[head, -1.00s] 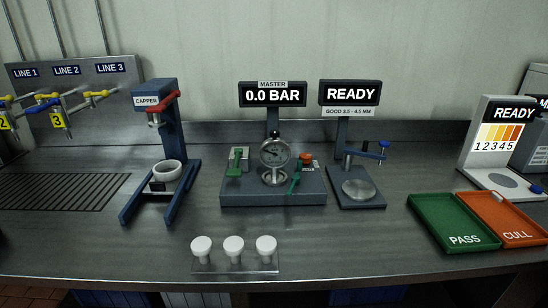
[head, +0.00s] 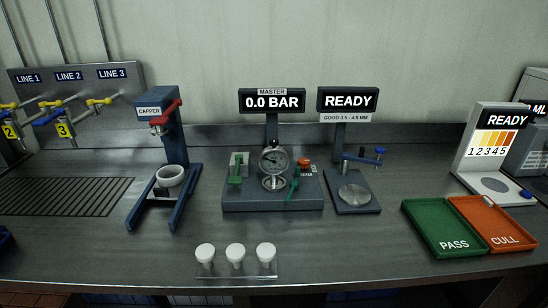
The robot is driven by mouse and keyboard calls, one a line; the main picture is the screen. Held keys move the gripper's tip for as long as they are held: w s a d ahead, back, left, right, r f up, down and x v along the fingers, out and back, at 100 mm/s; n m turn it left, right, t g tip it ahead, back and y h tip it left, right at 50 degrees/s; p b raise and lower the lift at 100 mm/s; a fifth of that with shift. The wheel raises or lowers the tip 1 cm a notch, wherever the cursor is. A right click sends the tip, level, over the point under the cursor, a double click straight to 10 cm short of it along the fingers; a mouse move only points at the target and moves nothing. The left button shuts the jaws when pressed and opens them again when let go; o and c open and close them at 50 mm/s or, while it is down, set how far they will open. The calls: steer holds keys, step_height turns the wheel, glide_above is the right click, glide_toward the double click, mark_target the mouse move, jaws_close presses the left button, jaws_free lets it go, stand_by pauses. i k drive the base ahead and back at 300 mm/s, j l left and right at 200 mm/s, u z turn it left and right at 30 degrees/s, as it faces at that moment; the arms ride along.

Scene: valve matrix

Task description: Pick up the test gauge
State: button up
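A round dial gauge (head: 273,160) with a metal rim stands upright at the middle of the dark blue test stand (head: 240,203), under the MASTER display (head: 272,101) that reads 0.0 BAR. It is the only dial gauge I can make out, and its fine markings are too small to read. A metal ring-like fitting (head: 273,182) sits just below it. A green lever and clamp are to its left, and a green handle and an orange-red knob are to its right. My gripper is not in view.
Three white-capped pieces (head: 235,253) stand in a clear rack in front. The capper (head: 172,140) is left, a READY thickness gauge stand (head: 352,195) right. Green PASS (head: 440,235) and orange CULL (head: 500,232) trays lie farther right. Bench between the stand and rack is clear.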

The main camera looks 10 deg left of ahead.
mark_target(273, 162)
steer(key=i+j+z, duration=0.25)
steer(key=i+j, duration=0.2)
steer(key=i+j+z, duration=0.25)
steer(key=i+j, duration=0.25)
steer(key=j, duration=0.1)
